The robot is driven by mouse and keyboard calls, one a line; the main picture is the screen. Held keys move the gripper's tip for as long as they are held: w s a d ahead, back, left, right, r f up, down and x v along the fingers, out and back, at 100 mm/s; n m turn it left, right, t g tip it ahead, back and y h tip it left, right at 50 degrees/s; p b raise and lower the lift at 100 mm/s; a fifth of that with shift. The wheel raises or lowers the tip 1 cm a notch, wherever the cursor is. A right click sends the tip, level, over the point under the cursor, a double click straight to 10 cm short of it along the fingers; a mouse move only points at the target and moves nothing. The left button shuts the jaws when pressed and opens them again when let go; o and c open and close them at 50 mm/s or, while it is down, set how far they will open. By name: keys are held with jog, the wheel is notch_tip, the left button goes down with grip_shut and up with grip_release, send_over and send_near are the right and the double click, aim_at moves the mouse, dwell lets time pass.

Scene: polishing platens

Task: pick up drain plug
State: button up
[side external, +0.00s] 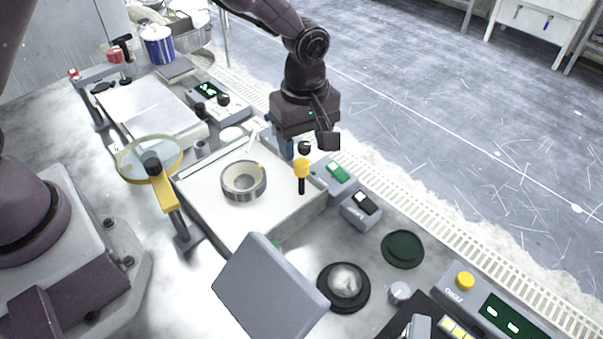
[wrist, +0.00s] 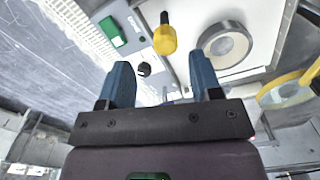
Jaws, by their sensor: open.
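A yellow-topped piece with a black stem (side external: 301,169), apparently the drain plug, is at the right side of the white square basin (side external: 211,199). In the wrist view the yellow piece (wrist: 165,40) is beyond the fingertips, roughly centred between them. My gripper (side external: 287,148) is open and empty, just up and left of the yellow piece in the side view. In the wrist view its two blue fingers (wrist: 162,64) are well apart with nothing between them. The lower end of the black stem is not clear.
A metal ring (side external: 244,186) sits in the basin. A magnifier (side external: 150,160) stands at its left and a grey panel (side external: 268,285) in front. Small control boxes (side external: 338,178) line the right side. A dark round disc (side external: 402,249) lies farther right.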

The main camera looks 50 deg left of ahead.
aim_at(301, 162)
jog(key=shift+s+f, duration=0.2)
jog(key=shift+f, duration=1.55)
jog(key=shift+s+f, duration=0.15)
jog(key=shift+f, duration=1.55)
jog(key=c, duration=1)
jog(key=shift+r, duration=0.1)
